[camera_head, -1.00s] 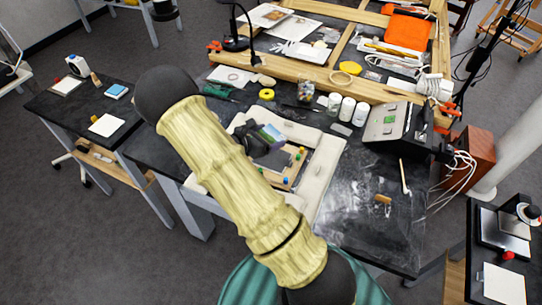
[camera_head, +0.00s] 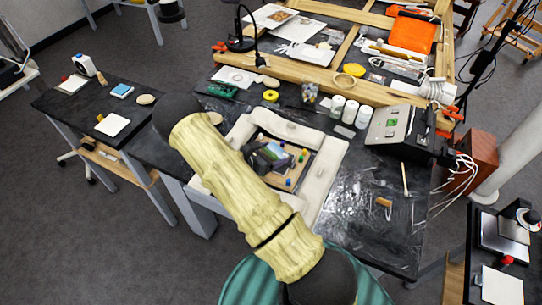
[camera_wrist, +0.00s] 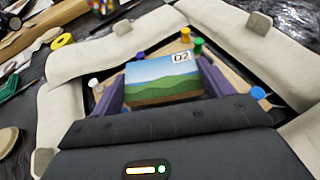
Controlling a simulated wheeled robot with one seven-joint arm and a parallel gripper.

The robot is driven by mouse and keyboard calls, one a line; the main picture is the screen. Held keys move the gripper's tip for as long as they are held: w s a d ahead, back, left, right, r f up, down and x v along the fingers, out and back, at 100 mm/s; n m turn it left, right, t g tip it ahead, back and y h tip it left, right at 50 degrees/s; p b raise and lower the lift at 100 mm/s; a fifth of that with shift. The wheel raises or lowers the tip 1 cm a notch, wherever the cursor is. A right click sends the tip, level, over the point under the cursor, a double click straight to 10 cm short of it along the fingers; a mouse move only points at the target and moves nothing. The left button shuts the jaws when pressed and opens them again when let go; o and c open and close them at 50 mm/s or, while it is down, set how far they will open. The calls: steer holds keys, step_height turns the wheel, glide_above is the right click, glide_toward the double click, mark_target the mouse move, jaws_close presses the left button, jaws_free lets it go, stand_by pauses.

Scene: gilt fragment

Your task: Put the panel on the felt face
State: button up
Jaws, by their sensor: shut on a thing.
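In the head view my gripper (camera_head: 268,158) holds the panel over the opening of a cream padded frame (camera_head: 318,178). The frame also surrounds the panel in the wrist view (camera_wrist: 105,45). Inside it is a wooden board (camera_head: 297,165) with coloured pegs. I cannot tell whether the panel touches the board, or which surface is the felt face.
The frame lies on a black worktop (camera_head: 365,205). Behind it are white jars (camera_head: 349,111), a yellow tape roll (camera_head: 271,95) and a wooden beam (camera_head: 300,75).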

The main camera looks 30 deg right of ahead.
steer(key=shift+f, duration=0.85)
steer(key=shift+s, duration=0.1)
steer(key=shift+f, duration=0.15)
steer(key=o, duration=0.7)
